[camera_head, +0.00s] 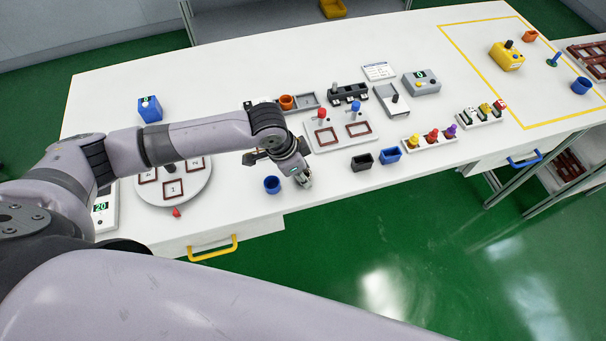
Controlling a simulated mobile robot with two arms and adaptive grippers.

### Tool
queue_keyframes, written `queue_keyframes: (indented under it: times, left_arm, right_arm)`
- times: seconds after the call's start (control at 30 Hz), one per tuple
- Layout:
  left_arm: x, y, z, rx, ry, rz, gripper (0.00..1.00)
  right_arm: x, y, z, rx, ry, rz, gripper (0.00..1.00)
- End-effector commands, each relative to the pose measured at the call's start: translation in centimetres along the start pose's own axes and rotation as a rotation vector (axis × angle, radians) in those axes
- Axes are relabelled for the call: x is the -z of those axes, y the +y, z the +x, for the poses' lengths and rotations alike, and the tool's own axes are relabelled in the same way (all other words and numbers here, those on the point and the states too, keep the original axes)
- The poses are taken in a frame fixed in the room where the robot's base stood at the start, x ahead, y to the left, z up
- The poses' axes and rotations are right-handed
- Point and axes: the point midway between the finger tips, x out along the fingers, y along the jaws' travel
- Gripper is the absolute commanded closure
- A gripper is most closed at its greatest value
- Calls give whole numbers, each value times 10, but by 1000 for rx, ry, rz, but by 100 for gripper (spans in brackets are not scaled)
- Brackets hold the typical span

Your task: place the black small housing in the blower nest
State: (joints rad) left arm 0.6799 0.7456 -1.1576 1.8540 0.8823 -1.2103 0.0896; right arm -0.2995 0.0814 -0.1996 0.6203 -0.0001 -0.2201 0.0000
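A small black open-topped housing (362,162) stands near the table's front edge, just left of a similar blue housing (390,155). A white plate (313,142) behind them carries two dark red square frames, one by a red-topped post and one by a blue-topped post. I cannot tell which fixture is the blower nest. My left gripper (304,181) points down at the front edge, left of the black housing and apart from it, between it and a blue cup (272,185). Its fingers are too small to judge. My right gripper is out of view.
A round white turntable (190,188) with square frames and a blue button box (150,109) are on the left. Colored knobs (432,136) on a white block stand right of the housings. A yellow outline (527,128) marks the right end. The back left tabletop is clear.

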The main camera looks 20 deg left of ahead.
Motion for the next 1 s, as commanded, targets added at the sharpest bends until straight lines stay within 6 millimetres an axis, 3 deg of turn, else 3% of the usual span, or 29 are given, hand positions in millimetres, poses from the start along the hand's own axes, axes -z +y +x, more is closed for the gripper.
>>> queue_keyframes:
  times: [0.17,0.37,0.8,1.0]
  left_arm:
    - [1,0,-4,1,0,0,86]
    - [9,-1,-26,3,4,1,86]
    - [44,-1,-140,4,6,3,86]
    - [56,-1,-176,2,4,1,86]
  right_arm:
    - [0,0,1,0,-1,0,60]
    - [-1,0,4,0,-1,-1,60]
    - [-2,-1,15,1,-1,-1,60]
    - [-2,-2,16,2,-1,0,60]
